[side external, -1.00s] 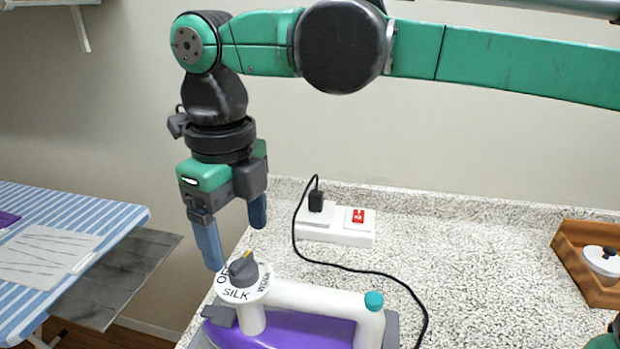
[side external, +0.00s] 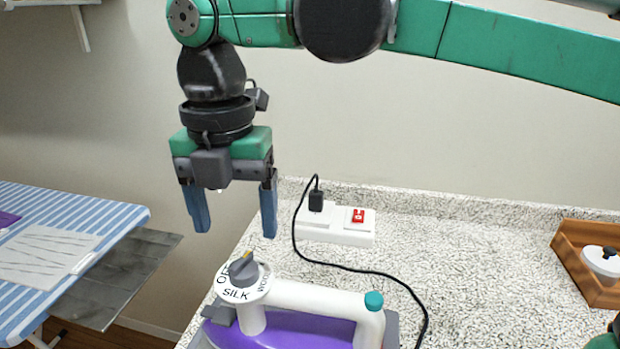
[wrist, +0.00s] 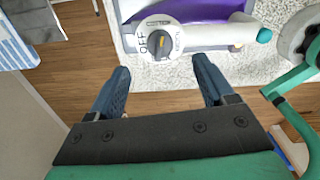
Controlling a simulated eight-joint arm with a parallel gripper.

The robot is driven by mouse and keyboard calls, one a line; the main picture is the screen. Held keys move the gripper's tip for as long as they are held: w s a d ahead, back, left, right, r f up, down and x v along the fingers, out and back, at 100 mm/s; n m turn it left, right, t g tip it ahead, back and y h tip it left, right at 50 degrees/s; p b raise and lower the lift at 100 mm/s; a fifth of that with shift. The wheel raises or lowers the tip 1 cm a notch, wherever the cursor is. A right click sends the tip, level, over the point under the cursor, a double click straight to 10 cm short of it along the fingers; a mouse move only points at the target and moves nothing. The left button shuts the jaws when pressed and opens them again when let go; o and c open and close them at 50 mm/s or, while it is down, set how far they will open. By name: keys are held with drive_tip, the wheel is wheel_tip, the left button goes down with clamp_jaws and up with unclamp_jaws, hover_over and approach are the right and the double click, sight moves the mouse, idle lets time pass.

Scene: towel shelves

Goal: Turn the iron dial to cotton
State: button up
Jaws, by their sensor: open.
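The iron dial (side external: 243,270) is a grey knob with a yellow mark on a white round plate, at the front end of the iron's handle. OFF, SILK and a partly hidden WOOL label show in the side view. In the wrist view the knob (wrist: 157,43) has its yellow mark toward the upper side, near the COTTON label. The iron (side external: 300,328) has a purple body and white handle, cut off by the lower frame edge. My gripper (side external: 236,233) is open and empty above the dial, its blue fingers apart and not touching it. Both fingers (wrist: 161,72) also show in the wrist view.
A white power strip (side external: 345,227) with a plugged black cord (side external: 370,270) is behind the iron on the speckled counter. A wooden tray (side external: 580,265) holding a white lidded pot is at right. A striped ironing board (side external: 110,215) stands at left.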

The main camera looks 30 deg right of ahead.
sight(242, 259)
drive_tip(key=m, duration=1)
drive_tip(key=shift+m, duration=0.4)
drive_tip(key=m, duration=1.1)
drive_tip(key=shift+f, duration=0.2)
drive_tip(key=shift+f+m, duration=0.3)
drive_tip(key=shift+f, duration=2.35)
